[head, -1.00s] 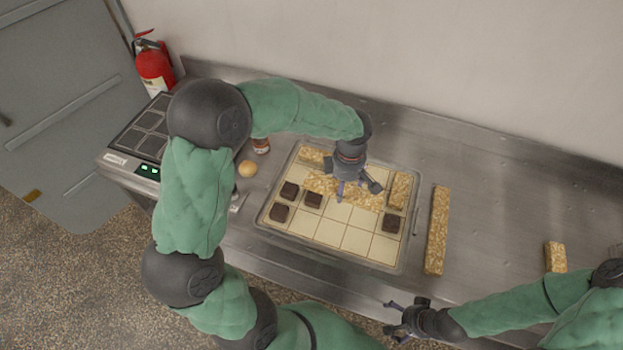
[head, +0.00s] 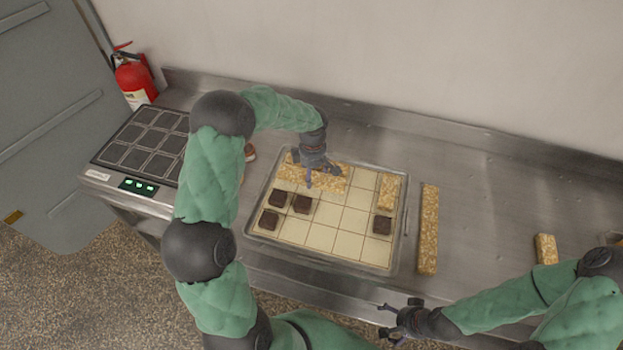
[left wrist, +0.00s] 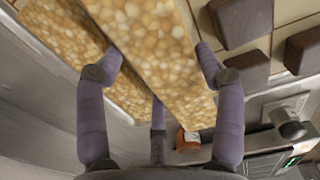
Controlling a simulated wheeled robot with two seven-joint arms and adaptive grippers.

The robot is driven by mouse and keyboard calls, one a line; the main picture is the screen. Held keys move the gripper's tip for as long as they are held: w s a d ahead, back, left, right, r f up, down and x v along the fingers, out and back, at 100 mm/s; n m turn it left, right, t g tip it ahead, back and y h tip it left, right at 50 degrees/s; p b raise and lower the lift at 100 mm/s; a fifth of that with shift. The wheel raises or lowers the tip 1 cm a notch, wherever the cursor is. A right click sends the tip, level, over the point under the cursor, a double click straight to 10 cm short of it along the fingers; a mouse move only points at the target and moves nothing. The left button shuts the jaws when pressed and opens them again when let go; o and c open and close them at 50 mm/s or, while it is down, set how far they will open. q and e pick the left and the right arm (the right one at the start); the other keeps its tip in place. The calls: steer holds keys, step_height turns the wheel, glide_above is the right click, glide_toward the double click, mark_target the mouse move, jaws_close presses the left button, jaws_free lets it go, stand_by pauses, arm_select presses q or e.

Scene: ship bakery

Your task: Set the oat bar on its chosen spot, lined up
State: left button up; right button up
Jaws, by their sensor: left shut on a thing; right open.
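My left gripper (head: 322,176) is shut on a long, pale golden oat bar (head: 334,183) over the back-left part of the gridded tray (head: 325,263). The held bar (left wrist: 165,50) runs between the fingers in the left wrist view. It looks nearer than another oat bar (left wrist: 50,28) beside it, which is largely hidden in the head view. I cannot tell whether the held bar touches the tray. Another oat bar (head: 387,192) lies along the tray's right side. My right gripper (head: 392,320) is open and empty near the counter's front edge.
Several dark brown squares, including one at left (head: 269,220) and one at right (head: 382,224), sit on the tray. A long bar (head: 429,230) and a short bar (head: 546,249) lie on the counter right of it. A panelled appliance (head: 140,145) stands left. The tray's front-middle cells are clear.

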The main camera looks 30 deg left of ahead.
mark_target(312, 178)
arm_select(q)
steer(key=shift+w+a+f, duration=0.15)
steer(key=shift+a+f, duration=0.05)
steer(key=shift+f, duration=0.8)
steer(key=shift+w+a+f, duration=0.15)
steer(key=shift+f, duration=0.85)
steer(key=shift+b, duration=0.3)
steer(key=shift+f, duration=0.15)
steer(key=o, duration=1.3)
steer(key=shift+r, duration=0.2)
step_height(312, 178, up, 12)
steer(key=shift+p, duration=0.8)
